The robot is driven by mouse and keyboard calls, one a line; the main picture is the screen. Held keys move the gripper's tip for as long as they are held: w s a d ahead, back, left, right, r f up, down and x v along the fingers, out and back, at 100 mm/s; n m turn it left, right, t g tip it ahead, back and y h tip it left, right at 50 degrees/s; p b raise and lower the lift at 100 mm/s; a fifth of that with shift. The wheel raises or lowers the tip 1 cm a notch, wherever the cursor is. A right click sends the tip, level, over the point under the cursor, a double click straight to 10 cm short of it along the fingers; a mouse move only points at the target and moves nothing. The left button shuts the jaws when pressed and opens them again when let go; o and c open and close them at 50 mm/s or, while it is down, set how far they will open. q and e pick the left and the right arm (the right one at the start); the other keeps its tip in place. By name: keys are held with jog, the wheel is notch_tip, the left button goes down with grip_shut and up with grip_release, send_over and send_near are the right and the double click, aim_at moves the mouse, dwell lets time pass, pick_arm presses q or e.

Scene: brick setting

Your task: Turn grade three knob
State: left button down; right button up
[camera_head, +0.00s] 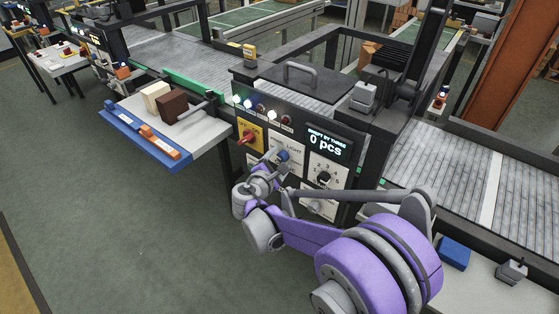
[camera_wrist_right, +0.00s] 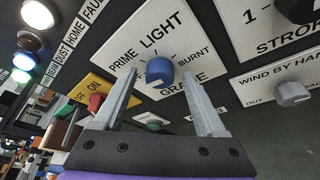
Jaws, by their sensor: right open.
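The blue grade knob (camera_wrist_right: 159,71) sits on a white plate (camera_wrist_right: 172,28) lettered PRIME, LIGHT, BURNT and GRADE. I cannot clearly tell which mark it points at. In the head view the knob (camera_head: 283,155) is on the machine's front panel, just beyond my right gripper (camera_head: 272,160). My right gripper is open and empty, facing the panel. In the right wrist view its two fingers (camera_wrist_right: 160,78) stand apart, with the knob showing between their tips. Contact with the knob cannot be seen. My left gripper is not in view.
A red switch (camera_head: 248,137) on a yellow plate is left of the knob. A dark stroke knob (camera_head: 324,177) and a grey wind-by-hand knob (camera_wrist_right: 291,93) are to the right. A side shelf (camera_head: 210,127) holding bricks juts out at left. The display (camera_head: 325,143) reads 0 pcs.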

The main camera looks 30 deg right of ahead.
grip_shut()
dwell(0.3)
jog(key=m+t+b, duration=0.1)
jog(key=m, duration=0.1)
jog(key=m+t+b, duration=0.1)
jog(key=m, duration=0.1)
jog(key=shift+s+f, duration=0.1)
jog(key=shift+f, duration=0.2)
jog(key=m+t, duration=0.1)
jog(key=m, duration=0.1)
jog(key=m+h+b, duration=0.1)
jog(key=m, duration=0.2)
jog(key=shift+f+t+h+b, duration=0.1)
jog(key=shift+t+h+b, duration=0.2)
jog(key=shift+t, duration=0.1)
dwell(0.4)
grip_release()
